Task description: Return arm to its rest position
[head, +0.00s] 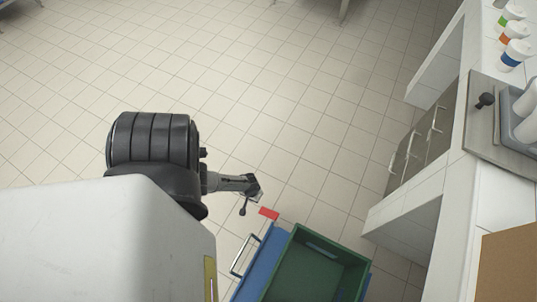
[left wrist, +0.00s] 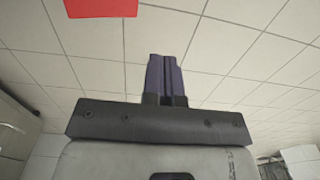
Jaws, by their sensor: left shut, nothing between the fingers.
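My left gripper (head: 252,191) shows small in the head view, at the end of my dark arm, over the tiled floor and just above the blue cart's corner. In the left wrist view its two dark fingers (left wrist: 166,78) are together, with nothing between them. My right gripper is in neither view.
A blue cart (head: 254,262) with a metal handle carries a green crate (head: 318,247) that looks empty. A red piece (head: 268,213) is at the cart's corner, close to my left gripper. A white counter (head: 490,195) with several cups (head: 514,54) runs along the right. The tiled floor (head: 300,95) beyond is clear.

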